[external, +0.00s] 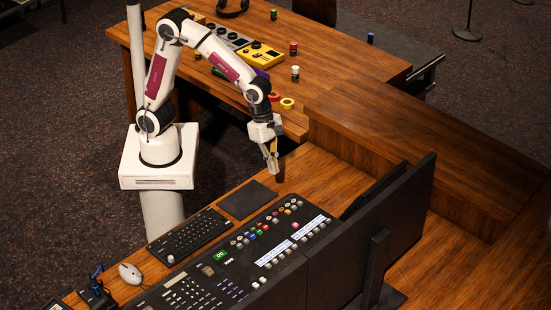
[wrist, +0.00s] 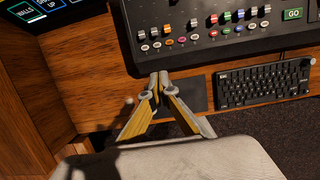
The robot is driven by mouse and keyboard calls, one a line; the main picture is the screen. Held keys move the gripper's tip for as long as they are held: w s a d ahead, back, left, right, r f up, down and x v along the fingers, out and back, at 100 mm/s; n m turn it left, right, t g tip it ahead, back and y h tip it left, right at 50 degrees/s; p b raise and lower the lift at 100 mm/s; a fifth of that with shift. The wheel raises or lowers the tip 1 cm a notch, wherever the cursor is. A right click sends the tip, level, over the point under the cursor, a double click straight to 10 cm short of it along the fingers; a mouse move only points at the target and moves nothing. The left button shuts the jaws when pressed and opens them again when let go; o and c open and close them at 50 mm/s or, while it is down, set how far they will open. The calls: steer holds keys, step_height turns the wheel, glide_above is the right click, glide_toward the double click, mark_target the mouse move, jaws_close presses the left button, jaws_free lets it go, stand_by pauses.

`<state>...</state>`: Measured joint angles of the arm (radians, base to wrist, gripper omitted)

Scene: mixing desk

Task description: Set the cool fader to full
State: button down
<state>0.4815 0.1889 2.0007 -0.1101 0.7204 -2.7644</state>
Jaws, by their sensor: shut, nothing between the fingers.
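The dark mixing console (external: 240,262) lies on the wooden desk, below my gripper in the external view. In the wrist view, the console (wrist: 130,22) runs along the top, with a row of coloured fader caps (wrist: 227,16) and round buttons (wrist: 182,40) under them. The caps include red, blue, orange and white ones. Their labels are too small to read, so I cannot tell which one is the cool fader. My gripper (external: 275,179) is shut and empty, above the desk near the console's far end. In the wrist view, my gripper's fingertips (wrist: 158,80) are together, apart from the fader caps.
A black keyboard (external: 188,236) and a dark pad (external: 247,200) lie beside the console. Large monitors (external: 365,230) stand along its other side. A white mouse (external: 131,273) sits at lower left. Bare wood (external: 325,178) lies beyond the console.

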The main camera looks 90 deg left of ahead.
mark_target(304, 216)
steer(key=shift+f, duration=0.1)
steer(key=x, duration=1)
steer(key=shift+w+d, duration=1.4)
steer(key=shift+w, duration=0.05)
steer(key=shift+w+d, duration=2.3)
steer(key=shift+d, duration=0.05)
